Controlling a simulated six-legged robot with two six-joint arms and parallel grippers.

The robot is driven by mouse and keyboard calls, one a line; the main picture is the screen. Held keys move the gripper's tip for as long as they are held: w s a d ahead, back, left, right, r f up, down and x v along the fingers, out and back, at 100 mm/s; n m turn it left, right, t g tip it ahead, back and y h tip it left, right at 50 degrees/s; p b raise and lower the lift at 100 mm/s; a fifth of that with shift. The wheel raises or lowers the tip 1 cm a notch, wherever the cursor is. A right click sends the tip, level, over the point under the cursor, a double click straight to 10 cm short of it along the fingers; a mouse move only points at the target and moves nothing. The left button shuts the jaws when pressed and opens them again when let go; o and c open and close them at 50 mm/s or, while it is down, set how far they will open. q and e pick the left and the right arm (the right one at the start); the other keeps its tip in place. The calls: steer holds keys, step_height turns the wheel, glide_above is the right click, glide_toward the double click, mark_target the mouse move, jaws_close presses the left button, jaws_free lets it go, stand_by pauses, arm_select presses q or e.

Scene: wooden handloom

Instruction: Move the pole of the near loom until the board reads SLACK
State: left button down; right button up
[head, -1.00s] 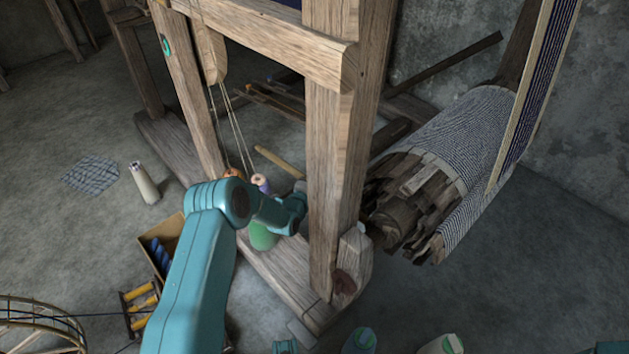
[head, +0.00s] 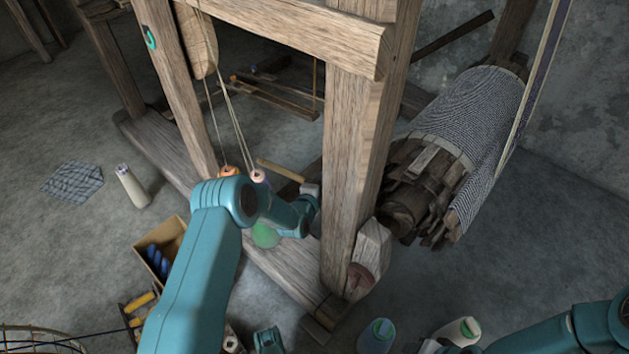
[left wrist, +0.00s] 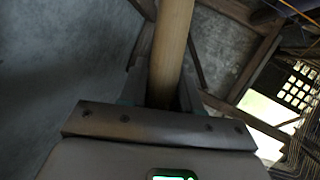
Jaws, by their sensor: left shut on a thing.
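The near loom is a big wooden frame with a thick upright post (head: 350,160) in the middle of the head view. A light wooden pole (head: 280,171) lies just left of this post, its near end at my left gripper (head: 311,192). In the left wrist view the pole (left wrist: 174,45) runs up from between the fingers of my left gripper (left wrist: 162,92), which is shut on it. The fingertips are mostly hidden in the head view. My right arm enters at the lower right, but its gripper is not visible. I see no board with a readable word.
A striped cloth roll (head: 465,115) sits right of the post. Left of the loom are a cardboard box (head: 150,263), a pale bottle (head: 132,187) and a checked cloth (head: 73,182) on the floor. Spools (head: 258,177) stand close behind my left arm.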

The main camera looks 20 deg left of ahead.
arm_select(q)
steer(key=shift+w+a+r, duration=0.1)
steer(key=shift+a+r, duration=0.05)
steer(key=shift+a, duration=0.05)
arm_select(e)
steer(key=shift+a, duration=0.5)
arm_select(q)
steer(key=c, duration=0.9)
jaws_free()
steer(key=shift+d, duration=0.1)
arm_select(e)
steer(key=shift+d, duration=0.1)
arm_select(q)
steer(key=p+v, duration=0.7)
steer(key=v, duration=0.9)
steer(key=shift+s+d, duration=0.1)
steer(key=shift+s, duration=0.1)
arm_select(e)
steer(key=s+a+r+g, duration=0.1)
steer(key=s+r, duration=0.3)
steer(key=r, duration=0.2)
steer(key=shift+s+r+g, duration=0.2)
steer(key=shift+r+g, duration=0.15)
steer(key=shift+g, duration=0.05)
